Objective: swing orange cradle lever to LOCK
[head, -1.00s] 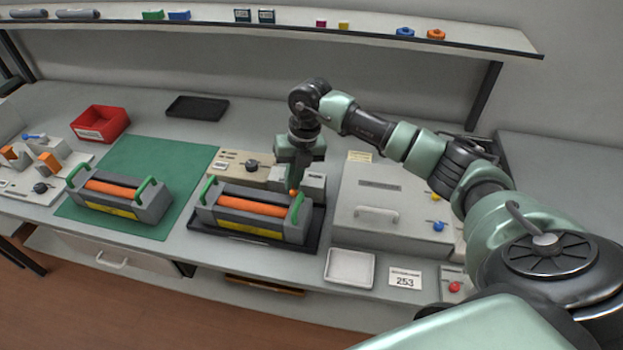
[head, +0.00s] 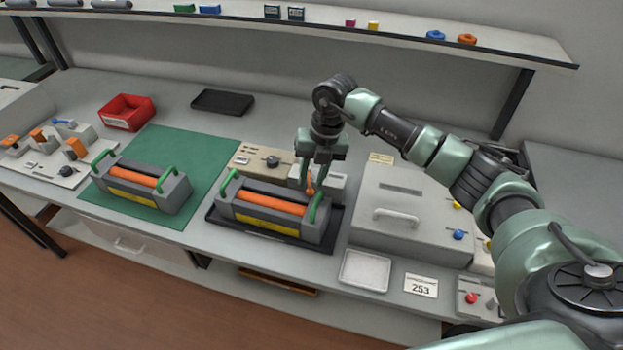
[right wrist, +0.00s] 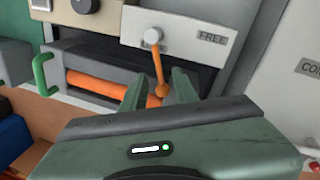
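The orange cradle lever (head: 310,183) hangs down from a round pivot on a light grey panel behind the right end of the cradle. In the right wrist view the lever (right wrist: 158,66) points almost straight down, beside the word FREE on the panel (right wrist: 205,42). My right gripper (head: 312,178) is over the right end of the cradle, pointing down. Its fingers (right wrist: 158,92) stand apart on either side of the lever's lower end, with gaps visible. The cradle (head: 325,245) holds a grey cartridge (head: 225,208) with an orange roller and green handles. No LOCK label is readable. My left gripper is out of view.
A second cartridge (head: 180,200) lies on the green mat (head: 205,150) to the left. A grey box with a handle (head: 400,190) stands close right of the gripper. A white tray (head: 365,271) and a 253 card (head: 420,285) lie in front.

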